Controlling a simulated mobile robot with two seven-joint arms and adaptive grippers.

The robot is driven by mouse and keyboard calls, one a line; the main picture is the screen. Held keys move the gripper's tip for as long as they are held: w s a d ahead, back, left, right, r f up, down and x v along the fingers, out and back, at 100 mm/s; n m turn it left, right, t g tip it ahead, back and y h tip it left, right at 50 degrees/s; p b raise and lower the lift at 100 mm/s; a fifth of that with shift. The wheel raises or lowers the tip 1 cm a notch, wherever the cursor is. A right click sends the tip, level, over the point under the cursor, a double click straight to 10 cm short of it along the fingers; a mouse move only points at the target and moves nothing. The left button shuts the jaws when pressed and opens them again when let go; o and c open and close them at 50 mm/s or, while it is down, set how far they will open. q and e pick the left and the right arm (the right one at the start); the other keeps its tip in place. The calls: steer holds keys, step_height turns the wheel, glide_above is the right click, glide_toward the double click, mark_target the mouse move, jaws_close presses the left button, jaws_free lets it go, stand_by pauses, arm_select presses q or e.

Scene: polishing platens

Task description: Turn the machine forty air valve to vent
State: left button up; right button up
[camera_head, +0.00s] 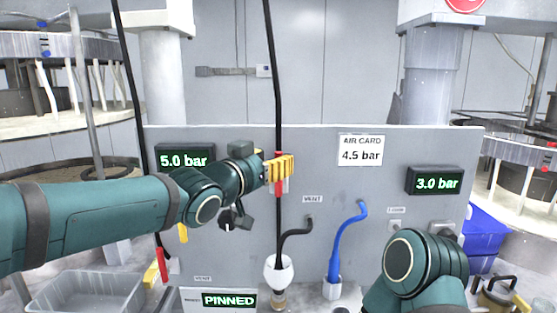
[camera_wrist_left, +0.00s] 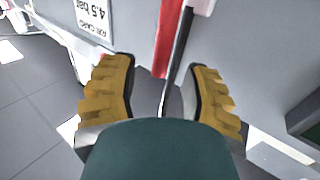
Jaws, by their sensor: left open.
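A red valve handle (camera_head: 279,188) stands upright on the grey panel (camera_head: 350,215), left of a VENT label (camera_head: 313,199). No machine number is readable. My left gripper (camera_head: 281,168) is at this handle, its yellow fingers covering part of it. In the left wrist view the gripper (camera_wrist_left: 160,78) is open, with the red handle (camera_wrist_left: 169,40) and a dark hose beyond and between the fingertips; I cannot tell whether they touch. A second red handle (camera_head: 162,264) is at the lower left of the panel. My right gripper is not in view.
A clear bin (camera_head: 85,295) stands lower left.

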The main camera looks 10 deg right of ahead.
arm_select(q)
steer(key=shift+x, duration=1.45)
jaws_close()
steer(key=shift+a, duration=0.1)
